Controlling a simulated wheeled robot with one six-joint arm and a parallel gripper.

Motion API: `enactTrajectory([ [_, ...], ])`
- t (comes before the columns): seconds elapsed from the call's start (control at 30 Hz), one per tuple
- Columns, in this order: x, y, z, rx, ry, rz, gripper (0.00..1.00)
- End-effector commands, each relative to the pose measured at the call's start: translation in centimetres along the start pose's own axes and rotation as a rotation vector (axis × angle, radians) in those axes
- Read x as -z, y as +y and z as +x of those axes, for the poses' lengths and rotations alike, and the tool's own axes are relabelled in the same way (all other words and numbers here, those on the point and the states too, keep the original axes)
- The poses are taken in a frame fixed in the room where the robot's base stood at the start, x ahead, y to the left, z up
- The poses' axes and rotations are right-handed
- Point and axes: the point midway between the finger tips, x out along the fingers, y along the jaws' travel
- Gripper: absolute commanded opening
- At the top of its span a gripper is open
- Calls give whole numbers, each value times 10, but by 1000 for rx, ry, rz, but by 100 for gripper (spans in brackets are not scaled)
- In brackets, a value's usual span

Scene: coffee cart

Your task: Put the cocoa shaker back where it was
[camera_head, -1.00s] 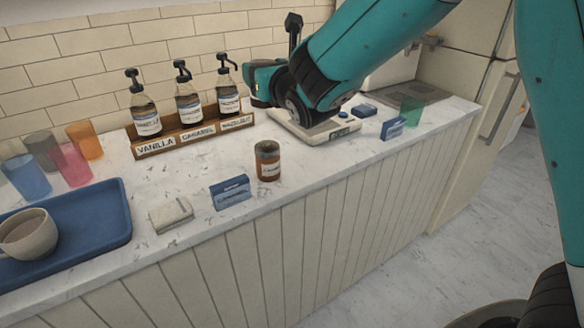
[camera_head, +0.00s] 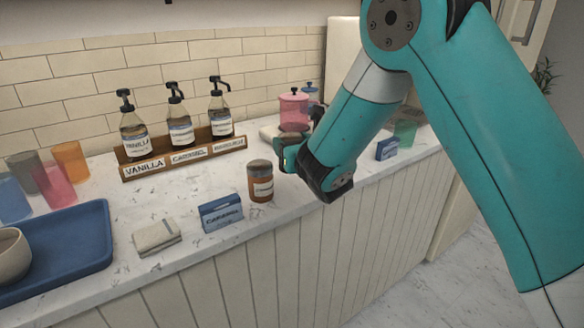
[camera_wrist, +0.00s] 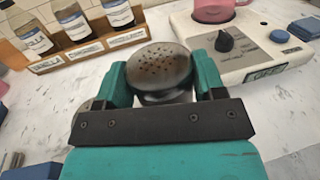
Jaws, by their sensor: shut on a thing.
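My gripper (camera_wrist: 163,85) is shut on a round, dark, perforated shaker top (camera_wrist: 160,70), seen between its two teal fingers in the wrist view. The shaker's body below that top is hidden there. In the head view, my gripper (camera_head: 287,158) hangs by the counter's front edge, and what it holds is mostly hidden behind it. A brown jar with a dark lid and pale label (camera_head: 260,182) stands upright on the counter, just left of my gripper and apart from it. I cannot read its label.
The syrup rack (camera_head: 185,157) stands behind. A pale machine with a knob (camera_wrist: 240,45) carries a pink canister (camera_head: 293,110). Another blue box (camera_head: 387,149) lies right. A blue tray (camera_head: 80,235) is left.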

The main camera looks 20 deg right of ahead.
Motion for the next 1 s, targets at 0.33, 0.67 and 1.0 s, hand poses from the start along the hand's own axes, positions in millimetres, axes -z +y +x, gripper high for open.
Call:
enactTrajectory([
  [0.33, 45, 1, 0, -2, -1, -1, 28],
  [0.67, 45, 1, 0, -1, -2, 1, 28],
  [1.0, 48, 0, 0, -1, -1, 0, 74],
])
